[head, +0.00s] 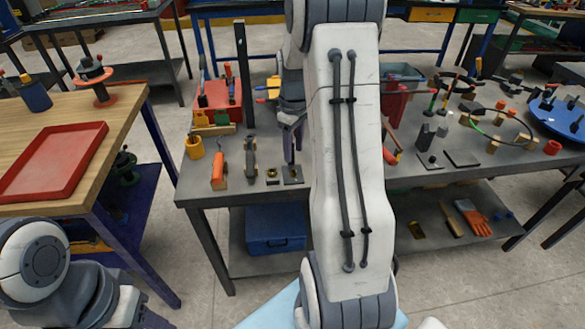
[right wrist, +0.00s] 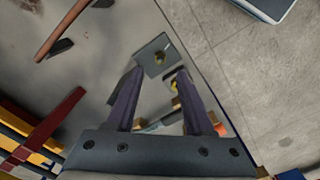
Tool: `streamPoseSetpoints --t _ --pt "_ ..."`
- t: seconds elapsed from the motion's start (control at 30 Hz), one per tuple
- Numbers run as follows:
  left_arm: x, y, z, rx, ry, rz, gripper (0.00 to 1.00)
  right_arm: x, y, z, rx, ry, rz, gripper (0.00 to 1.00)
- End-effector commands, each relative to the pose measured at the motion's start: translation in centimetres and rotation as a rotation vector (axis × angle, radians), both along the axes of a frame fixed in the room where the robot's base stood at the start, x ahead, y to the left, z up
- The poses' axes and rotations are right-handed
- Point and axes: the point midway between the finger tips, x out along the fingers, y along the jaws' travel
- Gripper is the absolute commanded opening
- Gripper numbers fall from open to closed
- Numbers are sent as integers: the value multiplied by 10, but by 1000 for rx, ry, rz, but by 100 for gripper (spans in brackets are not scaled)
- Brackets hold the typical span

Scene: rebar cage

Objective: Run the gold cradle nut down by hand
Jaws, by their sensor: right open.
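One is on a dark square plate (head: 292,180), the other on a small dark block (head: 272,181). I cannot tell for sure which is the cradle nut. My left gripper is out of view.
A yellow cup (head: 194,146) and a red bin (head: 218,98) stand behind. A wooden table with a red tray (head: 52,160) is at left.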

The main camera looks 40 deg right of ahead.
Motion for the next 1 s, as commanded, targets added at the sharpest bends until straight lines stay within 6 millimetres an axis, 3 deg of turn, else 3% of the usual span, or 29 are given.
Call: streamPoseSetpoints --t 0.1,0.33,0.5,0.77,0.8,0.9,0.93,1.0 --pt "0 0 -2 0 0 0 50 -1 1 -26 3 4 0 52" --pt "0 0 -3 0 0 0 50 0 1 -61 2 2 0 52" --pt "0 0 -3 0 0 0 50 0 1 -71 0 -1 0 52" --pt "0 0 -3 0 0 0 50 0 1 -72 0 -1 -1 52" --pt "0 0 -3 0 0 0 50 0 1 -72 0 -1 -1 45" --pt "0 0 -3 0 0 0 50 0 1 -72 0 -1 -1 7" --pt "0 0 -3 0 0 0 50 0 1 -72 0 -1 -1 0" --pt "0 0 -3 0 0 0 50 0 1 -72 0 -1 -1 0"
